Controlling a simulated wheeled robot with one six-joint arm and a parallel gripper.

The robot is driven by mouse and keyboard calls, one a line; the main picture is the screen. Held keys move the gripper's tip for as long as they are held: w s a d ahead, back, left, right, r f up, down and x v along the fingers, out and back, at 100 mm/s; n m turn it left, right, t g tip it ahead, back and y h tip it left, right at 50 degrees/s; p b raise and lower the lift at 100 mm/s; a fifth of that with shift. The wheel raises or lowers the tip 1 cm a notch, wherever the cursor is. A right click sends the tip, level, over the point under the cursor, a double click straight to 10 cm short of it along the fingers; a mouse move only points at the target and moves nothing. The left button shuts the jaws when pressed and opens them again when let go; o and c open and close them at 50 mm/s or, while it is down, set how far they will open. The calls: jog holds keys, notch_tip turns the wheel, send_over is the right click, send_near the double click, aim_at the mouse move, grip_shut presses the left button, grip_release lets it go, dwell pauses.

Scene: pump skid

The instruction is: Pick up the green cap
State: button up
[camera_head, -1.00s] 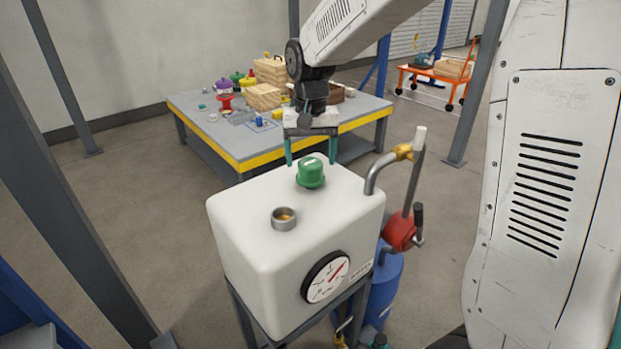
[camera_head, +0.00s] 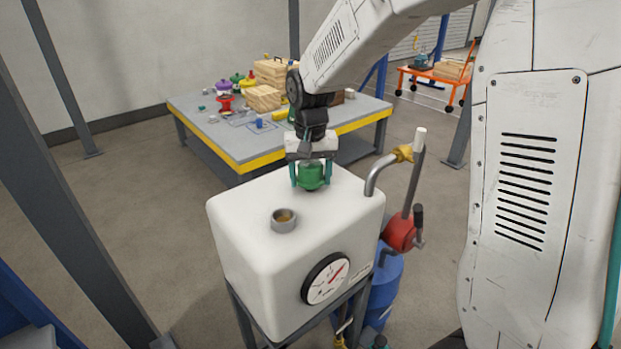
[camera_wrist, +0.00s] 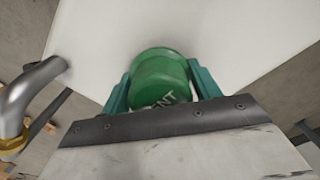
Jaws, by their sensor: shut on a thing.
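The green cap (camera_head: 311,176) is on top of the white tank (camera_head: 245,240), near its back edge. My gripper (camera_head: 311,178) is over it, with one teal finger on each side, shut on the cap. In the wrist view the cap (camera_wrist: 160,80) sits between the two fingers (camera_wrist: 160,92), and part of its white lettering, "NT", shows. The cap looks upright at the tank's top; I cannot tell whether it is raised off it. The cap's upper part is partly hidden by my gripper in the head view.
An open metal filler neck (camera_head: 284,219) stands on the tank in front of the cap. A bent grey pipe (camera_head: 378,170) rises at the tank's right, beside a red pump (camera_head: 399,232). A workbench (camera_head: 225,150) with blocks and small parts stands behind.

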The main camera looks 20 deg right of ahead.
aim_at(312, 165)
jog(key=shift+r, duration=0.55)
jog(key=r, duration=0.1)
jog(key=s+r, duration=0.1)
jog(key=shift+r, duration=0.3)
jog(key=s+a+r, duration=0.1)
jog(key=s, duration=1.4)
jog(key=shift+r, duration=0.15)
jog(key=shift+s, duration=0.1)
